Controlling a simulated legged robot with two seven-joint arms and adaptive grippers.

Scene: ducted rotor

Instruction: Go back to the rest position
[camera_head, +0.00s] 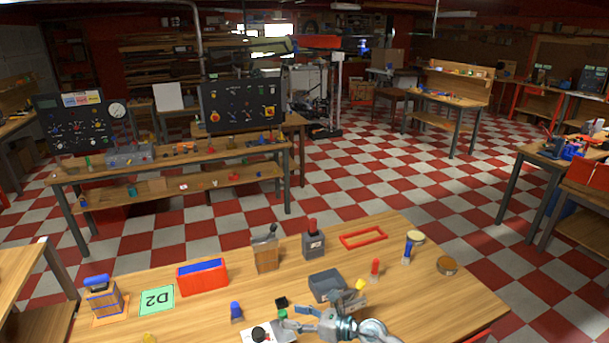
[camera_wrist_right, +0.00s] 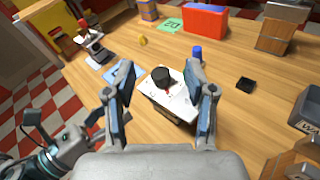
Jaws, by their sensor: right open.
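My right gripper (camera_head: 295,319) is open over the front edge of the wooden table (camera_head: 215,312). In the right wrist view its two fingers (camera_wrist_right: 167,92) stand wide apart with nothing held between them. A white block with a black round knob (camera_wrist_right: 162,76) shows beyond and between the fingers, resting on the table; it also shows at the bottom of the head view (camera_head: 258,334). A grey arm part with a teal light (camera_wrist_right: 64,139) shows at the lower left of the wrist view and appears to be my left arm. The head view does not show my left gripper.
The table holds a red bin (camera_head: 203,276), a green D2 card (camera_head: 157,299), a wooden box (camera_head: 265,252), a dark grey tray (camera_head: 326,284), a blue-capped piece (camera_head: 236,311), a red frame (camera_head: 363,238) and several small parts. The table's right front is clear.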

